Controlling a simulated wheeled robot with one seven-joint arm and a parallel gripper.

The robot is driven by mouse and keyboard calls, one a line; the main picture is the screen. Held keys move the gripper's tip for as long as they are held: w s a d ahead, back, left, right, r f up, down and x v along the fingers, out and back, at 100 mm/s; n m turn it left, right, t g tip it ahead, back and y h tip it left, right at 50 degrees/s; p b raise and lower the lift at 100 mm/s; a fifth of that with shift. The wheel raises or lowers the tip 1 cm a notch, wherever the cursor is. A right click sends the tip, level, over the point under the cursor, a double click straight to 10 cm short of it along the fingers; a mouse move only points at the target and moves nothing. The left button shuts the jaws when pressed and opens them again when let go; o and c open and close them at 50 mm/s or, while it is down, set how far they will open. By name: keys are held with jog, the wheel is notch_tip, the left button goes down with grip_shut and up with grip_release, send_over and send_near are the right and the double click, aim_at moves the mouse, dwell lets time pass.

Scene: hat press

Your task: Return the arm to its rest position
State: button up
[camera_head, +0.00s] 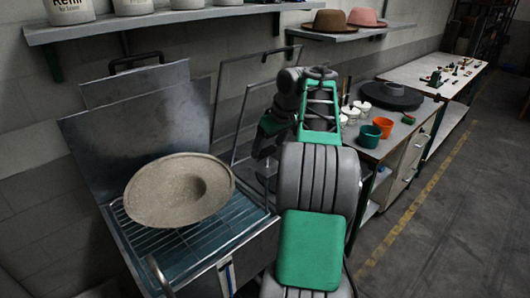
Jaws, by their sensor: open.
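My arm, grey with green panels, rises from the bottom centre and bends at the top. Its end hangs down on the left side of the bend, where my gripper (264,151) shows small and dark between the metal basin and the workbench. The gripper is open, and I see nothing held in it. Its fingertips are hard to make out against the dark frames behind. A grey-beige felt hat (165,196) with a wide brim lies tilted on the wire rack (215,236) of the metal basin, left of my arm and apart from the gripper.
The basin's metal lid (130,115) stands open against the wall. A workbench (385,150) at right holds an orange cup (382,126), a green cup (369,136), white jars and a dark disc (393,96). Shelves with hats and tubs hang above. The floor (440,235) at right is clear.

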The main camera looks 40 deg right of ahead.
jog(key=shift+v, duration=1.2)
